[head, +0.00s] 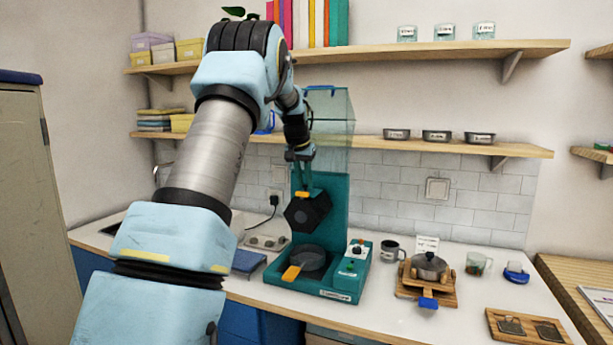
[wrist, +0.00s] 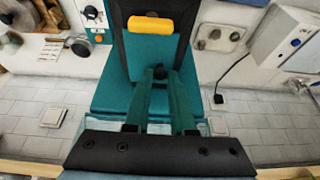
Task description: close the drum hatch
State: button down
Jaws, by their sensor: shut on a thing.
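The teal roaster-like machine (head: 335,215) stands on the counter in the head view. Its black six-sided drum (head: 307,214) hangs at the front of the teal column. An orange tab (head: 302,194) on the drum's upper side also shows in the wrist view (wrist: 150,25). My gripper (head: 304,186) reaches down to the top of the drum, close to the orange tab. In the wrist view its teal fingers (wrist: 160,78) are shut on a small black knob (wrist: 160,72). I cannot clearly tell the hatch's edge or how far it stands open.
A round dark pan (head: 310,262) with an orange handle (head: 291,273) sits below the drum. A control box (head: 350,268) stands at its right. A mug (head: 391,251) and a pot on a wooden stand (head: 428,267) are further right. Shelves (head: 440,146) hang above the counter.

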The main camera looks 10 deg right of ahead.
jog(key=shift+f, duration=0.25)
dwell(0.3)
jog(key=c, duration=0.8)
grip_release()
jog(key=shift+r, duration=0.1)
jog(key=shift+o, duration=0.2)
jog(key=b+v, duration=0.3)
jog(key=v, duration=0.7)
jog(key=shift+a+r, duration=0.25)
jog(key=shift+r, duration=0.15)
